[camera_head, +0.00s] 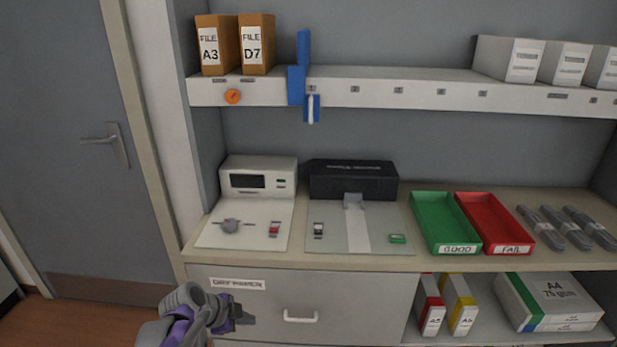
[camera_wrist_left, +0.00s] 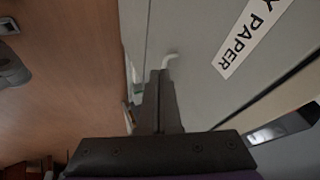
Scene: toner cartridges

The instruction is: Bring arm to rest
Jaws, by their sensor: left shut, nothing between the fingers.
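My left gripper (camera_head: 243,316) is in front of the closed drawer labelled DRY PAPER, low in the head view, left of the drawer's white handle (camera_head: 300,317). In the left wrist view the left gripper (camera_wrist_left: 160,78) has its fingers together with nothing between them. The drawer front (camera_wrist_left: 200,50) and its label fill the upper right of that view, and the handle shows just beyond the fingertips. I cannot tell the exact gap between the gripper and the drawer. My right gripper is in neither view.
The counter (camera_head: 420,262) above holds a white device (camera_head: 258,178), a black device (camera_head: 352,180), a green GOOD tray (camera_head: 447,248) and a red FAIL tray (camera_head: 508,249). Several grey cartridges (camera_head: 560,228) lie at right. A grey door (camera_head: 70,150) stands left. Wooden floor (camera_wrist_left: 70,80) is open beside the drawer.

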